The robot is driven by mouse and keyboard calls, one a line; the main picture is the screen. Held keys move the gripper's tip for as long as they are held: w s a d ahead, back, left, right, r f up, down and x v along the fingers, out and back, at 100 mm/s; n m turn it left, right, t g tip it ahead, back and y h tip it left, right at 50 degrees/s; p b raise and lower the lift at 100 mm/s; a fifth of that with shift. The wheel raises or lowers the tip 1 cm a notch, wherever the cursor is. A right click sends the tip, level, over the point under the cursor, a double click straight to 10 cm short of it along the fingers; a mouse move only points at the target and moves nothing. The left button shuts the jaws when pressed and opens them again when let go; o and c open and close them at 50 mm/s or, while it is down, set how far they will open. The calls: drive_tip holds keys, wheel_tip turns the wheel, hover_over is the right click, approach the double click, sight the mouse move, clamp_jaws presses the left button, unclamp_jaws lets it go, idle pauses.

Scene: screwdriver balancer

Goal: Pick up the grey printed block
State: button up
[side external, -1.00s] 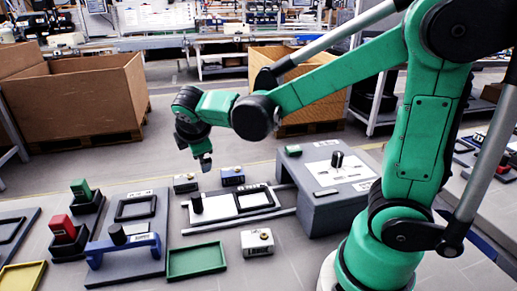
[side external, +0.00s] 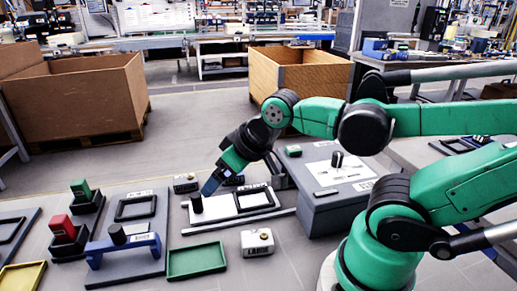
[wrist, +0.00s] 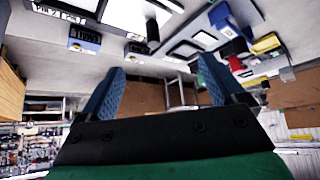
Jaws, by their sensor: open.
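Two greyish blocks with labels show in the side external view. One pale grey block (side external: 257,242) with a printed front stands alone on the floor plate, right of the green tray. A smaller grey block (side external: 185,183) with a dark front stands behind the slider fixture; a similar block (wrist: 137,48) shows in the wrist view. I cannot tell which is meant. My gripper (side external: 210,187) points down and left above the slider fixture, close to its black knob (side external: 196,204). In the wrist view, its blue fingers are open (wrist: 162,65) with nothing between them.
The green tray (side external: 197,260) lies in front, and a blue bridge (side external: 123,247) stands left. A grey raised stand (side external: 325,200) is on the right. Bare surface surrounds the pale block.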

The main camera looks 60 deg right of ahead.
drive_tip(key=w+d+r+n+g, duration=0.1)
drive_tip(key=w+r+n+g, duration=0.15)
drive_tip(key=w, duration=0.25)
drive_tip(key=n+g, duration=0.5)
drive_tip(key=n, duration=0.2)
hover_over(182, 179)
drive_tip(key=shift+t, duration=0.25)
wheel_tip(182, 179, down, 10)
drive_tip(key=shift+s+a, duration=0.1)
drive_tip(key=shift+s, duration=0.05)
drive_tip(key=shift+f, duration=3.05)
clamp_jaws()
wheel_tip(182, 179, up, 12)
drive_tip(key=shift+f, duration=0.25)
